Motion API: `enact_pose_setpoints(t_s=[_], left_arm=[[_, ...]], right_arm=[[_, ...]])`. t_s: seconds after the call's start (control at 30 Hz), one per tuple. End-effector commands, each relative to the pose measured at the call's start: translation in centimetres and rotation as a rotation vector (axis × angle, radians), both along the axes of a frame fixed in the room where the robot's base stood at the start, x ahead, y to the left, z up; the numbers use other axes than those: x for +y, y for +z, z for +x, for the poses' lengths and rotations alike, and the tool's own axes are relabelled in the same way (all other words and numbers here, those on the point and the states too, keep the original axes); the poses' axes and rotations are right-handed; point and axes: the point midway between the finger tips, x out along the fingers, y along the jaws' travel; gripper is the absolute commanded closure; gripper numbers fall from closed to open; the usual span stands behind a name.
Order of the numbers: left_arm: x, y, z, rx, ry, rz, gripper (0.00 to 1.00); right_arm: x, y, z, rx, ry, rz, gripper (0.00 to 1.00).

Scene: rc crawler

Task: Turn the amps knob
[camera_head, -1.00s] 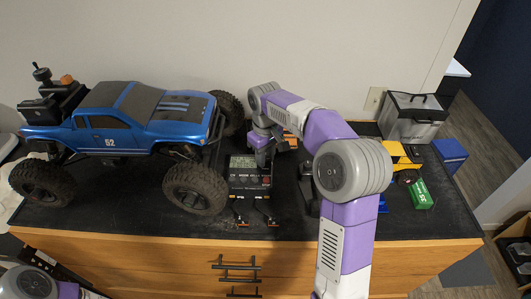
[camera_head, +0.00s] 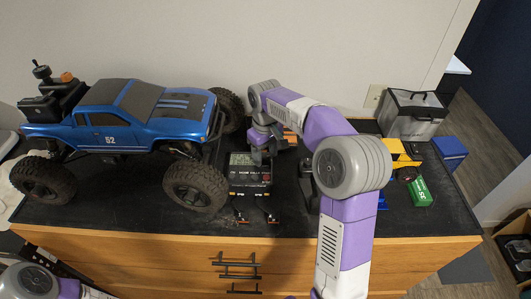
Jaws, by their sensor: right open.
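A black charger box (camera_head: 250,178) with small marks on its face and leads at its front edge sits on the dark bench top, right of the blue truck. The amps knob cannot be made out at this size. My right gripper (camera_head: 258,157) is over the back part of the box, pointing down, with its arm coming in from the lower right. It is open; its fingertips are small, and I cannot tell whether they touch the box. Of my left arm only a part shows at the bottom left corner; its gripper is out of the picture.
A large blue RC truck (camera_head: 140,118) stands close on the left of the box. To the right are a yellow vehicle (camera_head: 402,158), a green box (camera_head: 419,192), a blue box (camera_head: 451,150) and a grey clear-topped case (camera_head: 412,114). The wooden drawer front (camera_head: 150,262) lies below the bench edge.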

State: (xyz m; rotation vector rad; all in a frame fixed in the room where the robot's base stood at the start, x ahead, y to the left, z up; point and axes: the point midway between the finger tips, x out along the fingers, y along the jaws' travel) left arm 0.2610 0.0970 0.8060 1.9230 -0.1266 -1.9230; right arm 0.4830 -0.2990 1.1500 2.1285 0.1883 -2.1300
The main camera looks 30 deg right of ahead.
Motion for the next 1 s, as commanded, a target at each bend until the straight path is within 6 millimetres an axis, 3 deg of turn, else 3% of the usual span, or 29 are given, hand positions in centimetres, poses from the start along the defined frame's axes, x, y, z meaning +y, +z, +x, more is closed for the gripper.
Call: enact_pose_setpoints(t_s=[0.17,0.5,1.0], left_arm=[[0.0,0.3,0.0,0.0,0.0,0.0,0.2],[0.0,1.3,0.0,0.0,0.0,0.0,0.2],[0.0,1.4,0.0,0.0,0.0,0.0,0.2]], right_arm=[[0.0,1.4,0.1,-0.004,0.0,0.0,0.45],[0.0,6.7,0.1,-0.003,0.0,0.001,0.45],[0.0,7.6,0.0,0.0,0.0,0.0,0.45]])
